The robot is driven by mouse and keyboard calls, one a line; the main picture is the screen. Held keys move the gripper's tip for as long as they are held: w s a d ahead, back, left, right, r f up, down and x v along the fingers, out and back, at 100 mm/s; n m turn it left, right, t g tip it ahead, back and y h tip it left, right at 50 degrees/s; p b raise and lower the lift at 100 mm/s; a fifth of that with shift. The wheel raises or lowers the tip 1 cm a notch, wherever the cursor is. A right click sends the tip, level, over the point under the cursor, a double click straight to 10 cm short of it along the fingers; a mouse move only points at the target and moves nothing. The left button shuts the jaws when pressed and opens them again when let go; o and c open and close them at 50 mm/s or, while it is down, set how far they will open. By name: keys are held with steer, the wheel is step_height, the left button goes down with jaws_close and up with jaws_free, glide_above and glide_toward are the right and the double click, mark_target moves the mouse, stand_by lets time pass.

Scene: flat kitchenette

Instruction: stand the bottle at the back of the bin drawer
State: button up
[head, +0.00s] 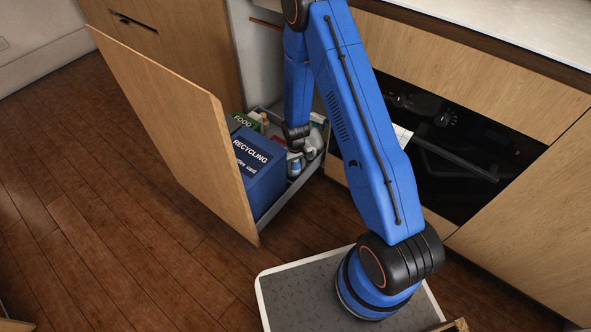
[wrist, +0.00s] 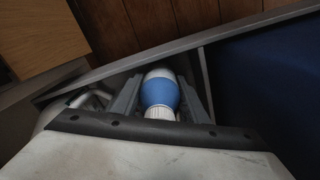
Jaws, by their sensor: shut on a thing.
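The bottle (wrist: 160,92), white with a blue band, sits upright-looking between the two grey fingers of my gripper (wrist: 160,108) in the wrist view. The gripper is shut on it. In the head view my gripper (head: 297,142) reaches down into the open bin drawer (head: 291,198), and a white and blue part of the bottle (head: 295,166) shows below it, near the drawer's right side. The bottle's base is hidden, so I cannot tell whether it touches the drawer floor.
A blue recycling bin (head: 258,172) fills the drawer's front, close beside the bottle. A green food bin (head: 243,122) stands behind it. Pale items (head: 314,139) lie near my gripper. The drawer's wooden front (head: 180,115) stands pulled out. An oven (head: 440,150) is to the right.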

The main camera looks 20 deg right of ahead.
steer(key=o, duration=1.2)
steer(key=shift+f, duration=0.15)
step_height(320, 180, up, 13)
steer(key=shift+f, duration=0.1)
steer(key=s+d+r+t, duration=0.15)
steer(key=s+r, duration=0.35)
steer(key=r, duration=0.9)
steer(key=s+d+r+t, duration=0.15)
steer(key=s+r, duration=0.25)
steer(key=r, duration=1)
steer(key=shift+m+t, duration=0.9)
steer(key=s+d+r, duration=0.1)
steer(key=s+r, duration=0.4)
steer(key=s, duration=0.3)
steer(key=s+d+r, duration=0.1)
steer(key=s+r, duration=0.3)
steer(key=s, duration=0.4)
steer(key=s+d+r, duration=0.2)
steer(key=s+r, duration=0.3)
steer(key=s, duration=0.3)
steer(key=shift+s+r, duration=0.15)
steer(key=shift+r, duration=0.15)
